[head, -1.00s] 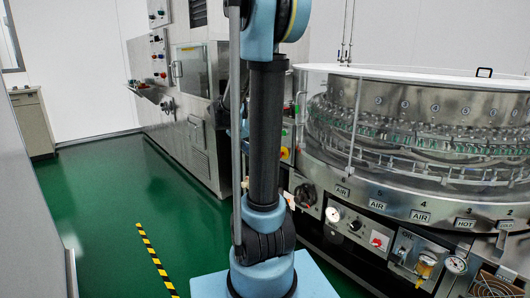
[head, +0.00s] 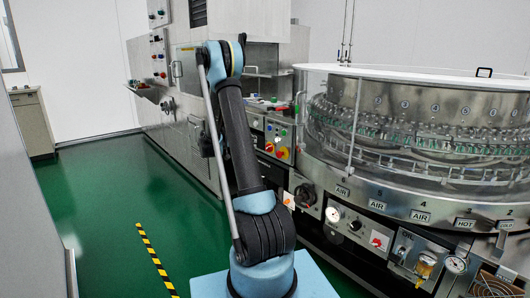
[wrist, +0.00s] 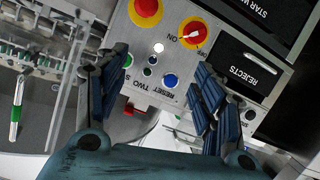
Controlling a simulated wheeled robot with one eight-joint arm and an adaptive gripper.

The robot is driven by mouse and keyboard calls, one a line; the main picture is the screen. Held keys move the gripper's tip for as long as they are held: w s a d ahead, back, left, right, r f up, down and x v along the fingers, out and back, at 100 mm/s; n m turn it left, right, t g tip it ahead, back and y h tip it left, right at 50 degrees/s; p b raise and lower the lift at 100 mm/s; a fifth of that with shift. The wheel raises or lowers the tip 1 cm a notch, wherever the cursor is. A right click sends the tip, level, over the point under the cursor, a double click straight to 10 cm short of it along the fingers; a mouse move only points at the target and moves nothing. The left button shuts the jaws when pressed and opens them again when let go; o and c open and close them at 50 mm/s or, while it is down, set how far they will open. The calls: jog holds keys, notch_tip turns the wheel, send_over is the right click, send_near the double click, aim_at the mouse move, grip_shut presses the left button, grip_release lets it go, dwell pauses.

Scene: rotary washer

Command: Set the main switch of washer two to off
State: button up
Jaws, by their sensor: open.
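In the wrist view, a grey control panel (wrist: 165,55) appears upside down. It carries a rotary main switch (wrist: 192,35), a red knob with a white handle on a yellow disc, beside the word ON. A red button (wrist: 147,8) on yellow sits next to it. Lettering reading TWO and RESET is on the panel. My gripper (wrist: 158,88) is open and empty, its fingers spread in front of the panel, apart from the switch. In the head view, the panel (head: 279,138) shows beside the washer; my gripper is not clearly visible there.
A black REJECTS label (wrist: 246,68) is beside the panel. The round glass-walled bottle machine (head: 420,130) stands at right, with a knob panel (head: 375,238) below. A steel cabinet (head: 180,120) is behind my arm. Green floor (head: 110,200) is open at left.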

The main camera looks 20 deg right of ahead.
jog(key=w+f+m+t+h, duration=0.1)
jog(key=w+f+m+h, duration=0.15)
jog(key=w+f, duration=0.55)
send_near(266, 148)
jog(key=shift+h, duration=0.35)
jog(key=x, duration=0.9)
jog(key=shift+d+f, duration=0.35)
jog(key=c, duration=1)
jog(key=shift+a, duration=0.25)
jog(key=shift+d, duration=0.15)
